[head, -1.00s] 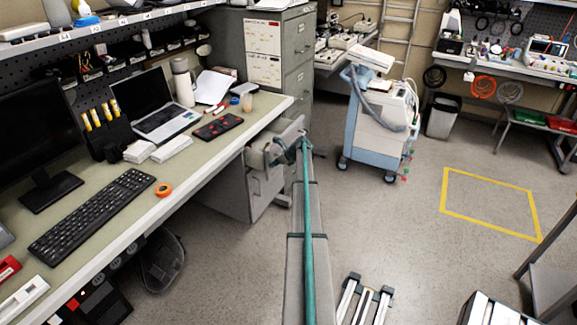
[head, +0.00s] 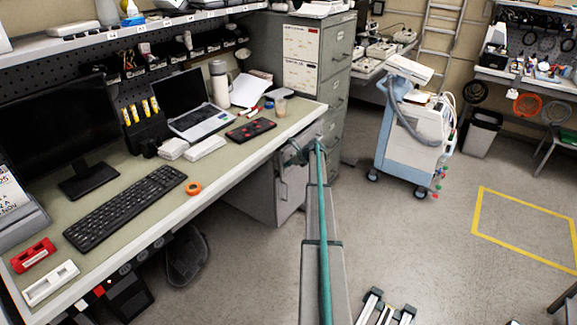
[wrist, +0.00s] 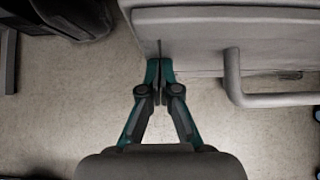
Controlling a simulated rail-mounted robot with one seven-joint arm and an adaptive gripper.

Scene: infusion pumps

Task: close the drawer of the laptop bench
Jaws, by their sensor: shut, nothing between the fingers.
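The laptop bench (head: 225,155) runs along the left of the head view, with the open laptop (head: 195,105) on its top. Its grey drawer unit (head: 262,195) stands under the far end. The upper drawer front (head: 312,132) sits close to the bench edge; my arm partly hides it, so I cannot tell whether it is fully flush. In the wrist view, a grey drawer front (wrist: 205,55) with a bar handle (wrist: 270,99) fills the upper right. My gripper (wrist: 158,66) is shut and empty, its tips at the front's lower left edge. It also shows in the head view (head: 296,154).
A grey filing cabinet (head: 335,75) stands just beyond the bench. A blue and white cart (head: 412,125) stands to the right on the floor. A yellow floor outline (head: 478,210) lies farther right, with open floor between it and my arm.

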